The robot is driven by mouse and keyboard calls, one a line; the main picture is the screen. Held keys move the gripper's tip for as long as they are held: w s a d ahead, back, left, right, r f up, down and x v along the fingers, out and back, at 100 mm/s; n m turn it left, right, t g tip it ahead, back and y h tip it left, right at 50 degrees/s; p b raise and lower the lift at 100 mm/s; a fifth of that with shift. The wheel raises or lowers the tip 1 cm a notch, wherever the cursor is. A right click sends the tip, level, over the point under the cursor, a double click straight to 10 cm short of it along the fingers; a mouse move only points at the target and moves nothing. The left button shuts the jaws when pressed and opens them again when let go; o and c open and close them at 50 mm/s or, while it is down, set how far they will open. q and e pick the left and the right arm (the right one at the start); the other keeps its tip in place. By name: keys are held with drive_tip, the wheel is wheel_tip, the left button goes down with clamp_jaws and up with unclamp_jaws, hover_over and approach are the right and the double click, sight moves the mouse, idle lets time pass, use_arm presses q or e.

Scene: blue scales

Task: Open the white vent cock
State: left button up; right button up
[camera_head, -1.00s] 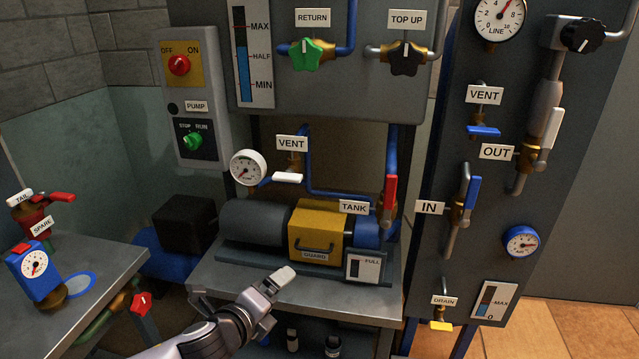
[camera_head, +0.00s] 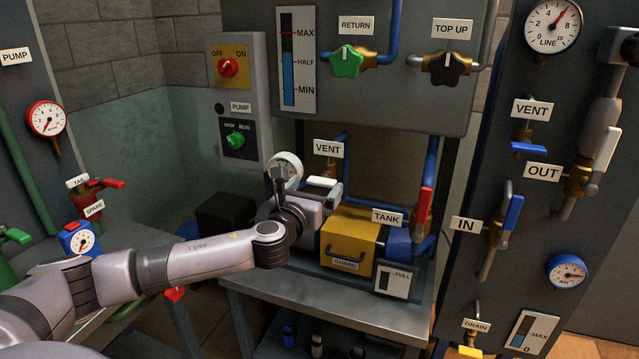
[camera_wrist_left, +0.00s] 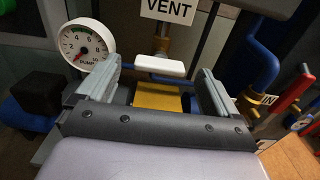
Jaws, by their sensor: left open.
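The white vent cock (camera_head: 322,182) is under the VENT label (camera_head: 328,148) at the middle of the pump unit. Its white lever lies level, and its brass body is partly hidden by my gripper in the head view. In the left wrist view the white lever (camera_wrist_left: 160,65) lies crosswise ahead, between the two fingers. My left gripper (camera_head: 308,192) is at the cock with its fingers apart; it also shows open in the left wrist view (camera_wrist_left: 158,86). I cannot tell whether a finger touches the lever. My right gripper is not in view.
A round gauge (camera_wrist_left: 86,45) is close to the left finger. The yellow guard (camera_head: 352,240) lies below the gripper. A red-handled TANK valve (camera_head: 424,205) stands to the right. Another VENT cock, with a blue lever (camera_head: 528,147), is on the right panel.

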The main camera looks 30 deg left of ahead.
sight(322, 181)
use_arm(q)
drive_tip(key=shift+x, duration=1.3)
drive_tip(key=c, duration=1.1)
drive_tip(key=shift+o, duration=0.3)
